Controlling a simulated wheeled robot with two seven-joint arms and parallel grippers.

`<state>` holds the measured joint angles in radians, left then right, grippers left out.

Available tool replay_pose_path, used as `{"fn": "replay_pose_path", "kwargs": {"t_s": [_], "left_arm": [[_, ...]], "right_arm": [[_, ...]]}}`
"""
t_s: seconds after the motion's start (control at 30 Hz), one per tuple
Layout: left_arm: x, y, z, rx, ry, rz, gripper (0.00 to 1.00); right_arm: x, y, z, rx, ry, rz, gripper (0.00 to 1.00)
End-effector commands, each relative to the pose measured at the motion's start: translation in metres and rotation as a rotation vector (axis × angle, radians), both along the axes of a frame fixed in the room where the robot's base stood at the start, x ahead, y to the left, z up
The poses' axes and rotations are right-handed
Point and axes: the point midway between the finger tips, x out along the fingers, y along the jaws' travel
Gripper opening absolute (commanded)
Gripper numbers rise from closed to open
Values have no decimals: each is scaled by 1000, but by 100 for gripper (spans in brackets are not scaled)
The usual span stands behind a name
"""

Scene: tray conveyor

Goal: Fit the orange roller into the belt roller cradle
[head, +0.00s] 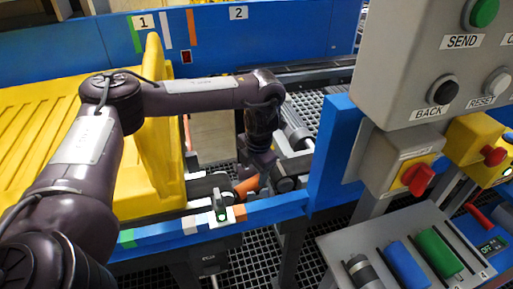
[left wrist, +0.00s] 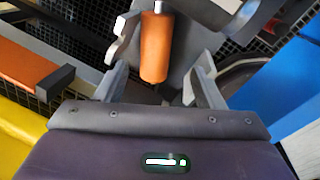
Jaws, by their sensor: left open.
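The orange roller (left wrist: 155,47) shows in the left wrist view, with a pale axle end at its top. In the head view its orange side (head: 246,187) shows low beside the blue rail, partly hidden by my arm. My left gripper (head: 264,168) points down over it. In the left wrist view the left gripper (left wrist: 158,72) is open, with one finger on each side of the roller's lower end and gaps between. Grey metal parts lie behind the roller; I cannot tell whether they are the cradle or whether the roller is seated.
A large yellow tray (head: 45,120) lies left under my arm. The blue rail (head: 275,209) runs in front and a blue post (head: 335,150) stands right. A control box (head: 430,60) hangs at right. Below it a grey holder (head: 385,225) bears grey, blue and green rollers.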

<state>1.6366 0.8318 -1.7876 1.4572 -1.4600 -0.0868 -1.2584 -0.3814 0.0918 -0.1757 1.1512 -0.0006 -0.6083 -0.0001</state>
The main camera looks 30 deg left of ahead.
Motion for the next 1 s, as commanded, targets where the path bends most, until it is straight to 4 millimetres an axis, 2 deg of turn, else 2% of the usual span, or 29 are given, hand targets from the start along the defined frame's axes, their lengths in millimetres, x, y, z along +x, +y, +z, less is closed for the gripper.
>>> {"fn": "replay_pose_path", "kwargs": {"t_s": [0.03, 0.1, 0.33, 0.57, 1.0], "left_arm": [[1, -2, 20, 0, -5, -2, 63], [0, -4, 36, 0, -5, -3, 63], [-2, -11, 71, 0, -4, -2, 63], [-3, -13, 80, 0, -1, 0, 63], [-3, -12, 80, 0, -1, 0, 63]], "right_arm": [[-10, -1, 2, -1, 8, 1, 50], [-24, -4, -3, -3, 16, 3, 50], [-56, -10, -14, -4, 29, 7, 50], [-67, -12, -18, -5, 33, 9, 50], [-67, -12, -19, -5, 33, 9, 50]]}}
